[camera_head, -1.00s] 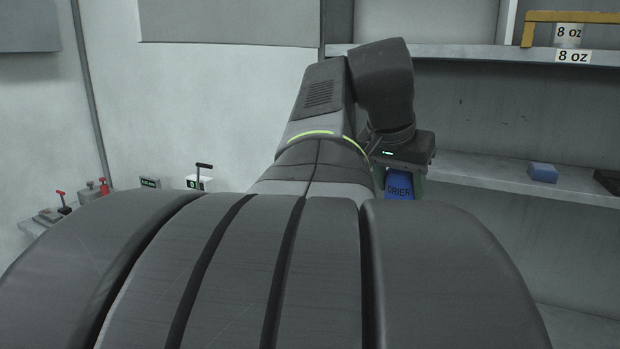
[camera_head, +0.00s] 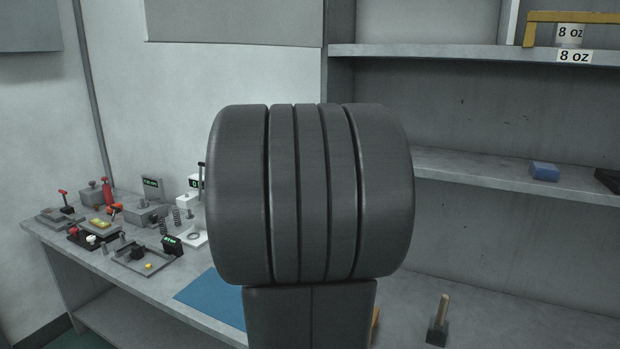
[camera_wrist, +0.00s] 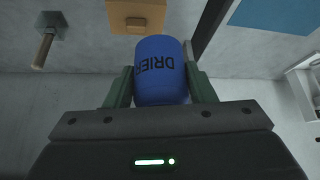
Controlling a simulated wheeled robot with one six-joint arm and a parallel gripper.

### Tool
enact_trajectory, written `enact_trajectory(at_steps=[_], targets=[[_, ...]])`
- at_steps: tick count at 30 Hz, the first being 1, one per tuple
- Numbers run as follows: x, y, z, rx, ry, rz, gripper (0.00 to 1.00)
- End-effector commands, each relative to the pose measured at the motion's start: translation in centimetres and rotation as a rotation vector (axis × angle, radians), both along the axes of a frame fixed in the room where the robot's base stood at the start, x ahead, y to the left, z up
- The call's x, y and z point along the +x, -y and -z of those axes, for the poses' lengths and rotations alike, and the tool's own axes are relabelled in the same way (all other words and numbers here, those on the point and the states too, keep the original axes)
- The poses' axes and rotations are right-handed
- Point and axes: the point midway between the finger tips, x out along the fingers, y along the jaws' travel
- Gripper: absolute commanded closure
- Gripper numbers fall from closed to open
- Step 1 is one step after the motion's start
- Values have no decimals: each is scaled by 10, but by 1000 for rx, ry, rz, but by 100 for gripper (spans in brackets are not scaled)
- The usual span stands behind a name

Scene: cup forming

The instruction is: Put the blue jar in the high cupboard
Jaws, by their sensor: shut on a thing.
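The blue jar (camera_wrist: 160,68) with dark "DRIER" lettering sits between the two green fingers of my gripper (camera_wrist: 163,88) in the wrist view. My gripper is shut on it. In the head view my own arm blocks the middle, so the jar and gripper are hidden there. A grey shelf unit stands at the right, with an upper shelf (camera_head: 450,51) and a middle shelf (camera_head: 470,165). No part named as the high cupboard can be told for certain.
A blue block (camera_head: 544,172) and a dark item (camera_head: 608,180) sit on the middle shelf, whose left part looks clear. A bench (camera_head: 205,268) at left holds several small fixtures and a blue mat (camera_head: 212,297). A wooden-handled tool (camera_head: 440,318) stands at lower right.

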Motion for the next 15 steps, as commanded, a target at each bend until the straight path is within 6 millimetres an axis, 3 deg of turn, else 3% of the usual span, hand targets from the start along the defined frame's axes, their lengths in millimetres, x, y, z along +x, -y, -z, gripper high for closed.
enact_trajectory(at_steps=[1,3,9,13,15], targets=[[6,-7,21,-1,-10,-28,75],[14,-16,44,0,-9,-64,75],[35,-37,102,0,-8,-155,75],[48,-50,137,1,-7,-210,75],[52,-51,143,-3,0,-222,75]])
